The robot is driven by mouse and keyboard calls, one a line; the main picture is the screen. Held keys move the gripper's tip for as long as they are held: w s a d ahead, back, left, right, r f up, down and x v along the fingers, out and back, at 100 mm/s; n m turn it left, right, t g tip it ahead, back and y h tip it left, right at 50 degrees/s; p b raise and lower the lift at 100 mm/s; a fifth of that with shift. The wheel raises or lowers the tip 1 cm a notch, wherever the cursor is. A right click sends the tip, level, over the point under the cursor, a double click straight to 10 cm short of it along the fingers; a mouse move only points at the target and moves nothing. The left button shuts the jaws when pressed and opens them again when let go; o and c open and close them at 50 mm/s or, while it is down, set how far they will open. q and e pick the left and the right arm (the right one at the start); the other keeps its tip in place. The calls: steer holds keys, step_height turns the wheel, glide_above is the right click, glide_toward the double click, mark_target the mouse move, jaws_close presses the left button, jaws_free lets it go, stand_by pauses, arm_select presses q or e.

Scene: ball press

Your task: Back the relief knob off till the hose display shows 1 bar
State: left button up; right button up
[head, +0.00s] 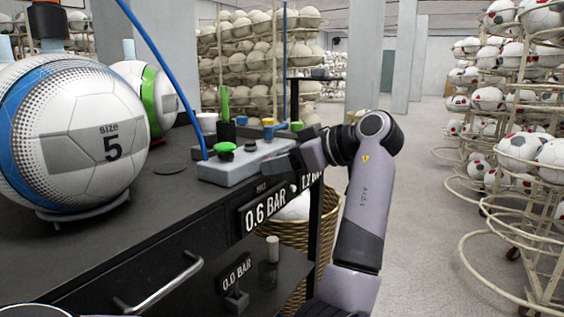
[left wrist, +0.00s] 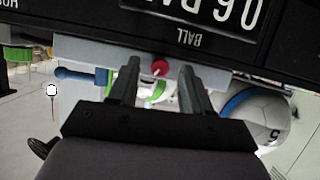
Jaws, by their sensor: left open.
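The grey control box (head: 240,166) sits at the bench's right edge, with a green button (head: 223,147) and a black knob on top. My left gripper (head: 285,166) is at the box's front right side, its fingertips hard to make out there. In the left wrist view, which is upside down, its fingers (left wrist: 158,88) are open, with a red knob (left wrist: 160,68) in the gap just beyond the tips. I cannot tell if they touch it or if it is the relief knob. The ball display (head: 265,212) reads 0.6 BAR. The hose display (head: 312,180) is partly covered by my arm; its digits are unclear.
A large size 5 ball (head: 75,135) stands on the bench at left. A blue hose (head: 170,75) runs down to the box. A lower display (head: 236,272) reads 0.0 BAR. A wicker basket (head: 323,225) stands beside the bench. Ball racks line the right; floor between is clear.

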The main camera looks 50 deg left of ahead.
arm_select(q)
steer(key=shift+c, duration=0.4)
jaws_close()
arm_select(e)
steer(key=shift+f, duration=0.1)
arm_select(q)
steer(key=n+t+b, duration=0.1)
steer(key=n+t+y+b, duration=0.1)
steer(key=n+b, duration=0.1)
steer(key=n+t+b, duration=0.1)
steer(key=b, duration=0.1)
steer(key=shift+s+d+f+n, duration=0.2)
steer(key=shift+s+n, duration=0.1)
steer(key=shift+n, duration=0.1)
arm_select(e)
steer(key=shift+w+a+f+n+t+y, duration=0.2)
steer(key=shift+w+a+f, duration=0.15)
steer(key=shift+a, duration=0.3)
steer(key=shift+w+a+f+n+t+y, duration=0.2)
steer(key=shift+w+a, duration=0.15)
steer(key=shift+a, duration=0.25)
arm_select(q)
steer(key=shift+y+b, duration=0.3)
arm_select(e)
steer(key=shift+a+r, duration=0.15)
steer(key=shift+r, duration=0.05)
